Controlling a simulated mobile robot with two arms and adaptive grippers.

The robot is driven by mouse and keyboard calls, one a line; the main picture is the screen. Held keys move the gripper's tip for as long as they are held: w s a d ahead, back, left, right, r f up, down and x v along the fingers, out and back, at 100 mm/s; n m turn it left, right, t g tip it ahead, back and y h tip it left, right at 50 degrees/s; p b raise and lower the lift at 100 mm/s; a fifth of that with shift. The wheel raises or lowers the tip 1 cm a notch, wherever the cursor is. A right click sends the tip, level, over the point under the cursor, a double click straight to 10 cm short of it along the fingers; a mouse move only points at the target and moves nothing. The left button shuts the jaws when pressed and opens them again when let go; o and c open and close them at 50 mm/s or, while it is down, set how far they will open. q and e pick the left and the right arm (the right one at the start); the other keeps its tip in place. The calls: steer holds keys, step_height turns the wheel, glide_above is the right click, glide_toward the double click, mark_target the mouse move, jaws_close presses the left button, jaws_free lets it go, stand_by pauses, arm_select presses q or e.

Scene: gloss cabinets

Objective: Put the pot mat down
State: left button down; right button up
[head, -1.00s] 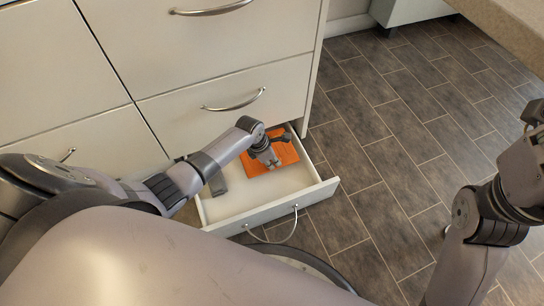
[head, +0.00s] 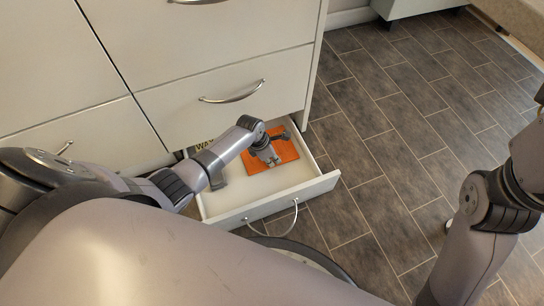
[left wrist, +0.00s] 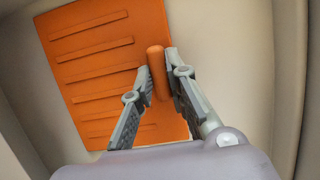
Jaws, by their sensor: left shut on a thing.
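The pot mat (head: 283,148) is a flat orange piece with raised ridges, lying inside the open bottom drawer (head: 278,208) toward its right rear. It fills much of the left wrist view (left wrist: 90,58). My left gripper (head: 269,156) reaches down into the drawer over the mat. In the left wrist view my left gripper (left wrist: 160,85) has its two fingers on either side of a short orange bar, which appears to be part of the mat. I cannot tell whether the mat rests fully on the drawer floor. Only a sliver of my right gripper (head: 540,95) shows at the right edge.
The front of the drawer floor is bare. Closed drawers stand above; open tiled floor (head: 390,150) lies right.

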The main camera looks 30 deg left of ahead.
arm_select(q)
steer(key=shift+f, duration=0.1)
steer(key=c, duration=1.5)
jaws_free()
steer(key=v, duration=1.2)
